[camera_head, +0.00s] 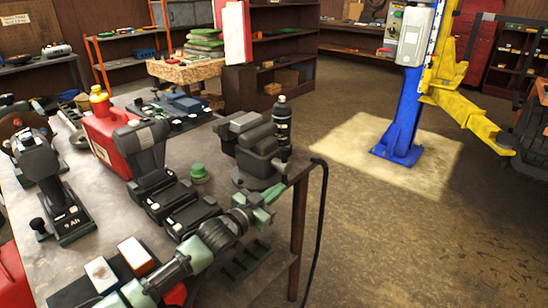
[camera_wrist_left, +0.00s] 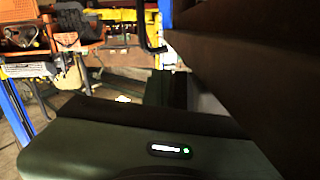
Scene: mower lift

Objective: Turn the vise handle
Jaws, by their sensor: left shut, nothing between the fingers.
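The vise (camera_head: 258,155) is dark grey and stands at the near right corner of the workbench. Its handle cannot be made out clearly. My left gripper (camera_head: 266,198) is shut and empty, just in front of the vise base in the picture. Whether it touches the vise cannot be told. In the left wrist view, a large dark form fills the upper right, too close and dark to identify. My right gripper is not in view.
The workbench (camera_head: 85,187) holds cordless tools (camera_head: 50,180), a red canister (camera_head: 105,128) and a green-topped piece (camera_head: 199,172). A dark spray can (camera_head: 282,122) stands behind the vise. A blue lift post (camera_head: 399,115) stands beyond open floor at right.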

